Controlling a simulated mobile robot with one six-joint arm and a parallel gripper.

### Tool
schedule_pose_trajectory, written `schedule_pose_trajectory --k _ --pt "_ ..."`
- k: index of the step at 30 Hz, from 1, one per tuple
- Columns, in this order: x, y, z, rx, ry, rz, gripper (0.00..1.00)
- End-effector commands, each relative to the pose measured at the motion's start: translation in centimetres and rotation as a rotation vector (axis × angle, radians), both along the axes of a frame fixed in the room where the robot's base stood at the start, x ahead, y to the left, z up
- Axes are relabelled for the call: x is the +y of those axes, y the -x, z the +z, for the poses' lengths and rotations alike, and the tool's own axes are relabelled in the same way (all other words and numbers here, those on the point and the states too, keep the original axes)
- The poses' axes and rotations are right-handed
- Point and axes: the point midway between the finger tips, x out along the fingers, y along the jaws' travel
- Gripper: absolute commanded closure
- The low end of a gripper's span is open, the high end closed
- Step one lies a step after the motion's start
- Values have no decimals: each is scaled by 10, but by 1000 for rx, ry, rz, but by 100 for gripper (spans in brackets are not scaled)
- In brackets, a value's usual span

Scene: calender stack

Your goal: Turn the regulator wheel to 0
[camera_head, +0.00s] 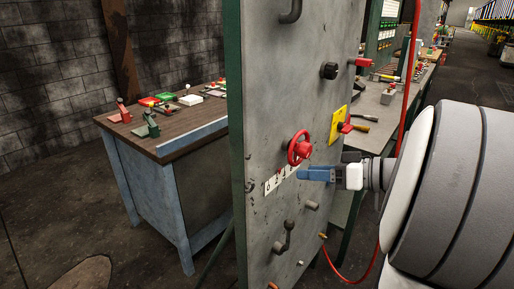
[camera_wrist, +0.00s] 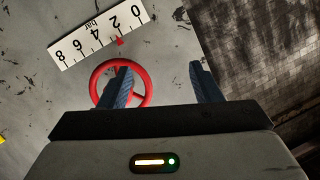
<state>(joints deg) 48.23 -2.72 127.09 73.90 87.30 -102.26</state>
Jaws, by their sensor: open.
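The red regulator wheel (camera_head: 299,148) is on the upright grey panel; it also shows in the wrist view (camera_wrist: 95,88). A white bar scale (camera_wrist: 66,53) marked 0 to 8 lies beside it, upside down in the wrist view; in the head view the scale (camera_head: 270,186) is below the wheel. A small red pointer (camera_wrist: 120,41) sits at the scale's edge near the 2. My gripper (camera_wrist: 158,68) is open with blue fingers. In the wrist view its left finger overlaps the wheel and its right finger is beyond the rim. Contact cannot be told.
The panel (camera_head: 265,100) also carries a black knob (camera_head: 329,71), a red-handled switch on a yellow plate (camera_head: 337,122) and a lever (camera_head: 288,235) below the scale. A red hose (camera_head: 407,80) hangs at the right. A workbench (camera_head: 150,190) stands behind at the left.

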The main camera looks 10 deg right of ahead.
Motion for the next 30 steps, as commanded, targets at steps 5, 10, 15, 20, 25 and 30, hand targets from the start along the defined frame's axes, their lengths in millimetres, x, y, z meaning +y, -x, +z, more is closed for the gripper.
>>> schedule_pose_trajectory --k 5,10,15,20,25,30 --pt "-63 -5 -2 -291 18 -114 42" --pt "-79 -8 5 -392 39 -152 42" --pt "-64 -25 7 -393 39 -149 42" --pt "-48 -45 7 -391 40 -147 42" --pt "-36 -61 6 -390 39 -149 42" --pt "-33 -66 6 -391 40 -151 42"
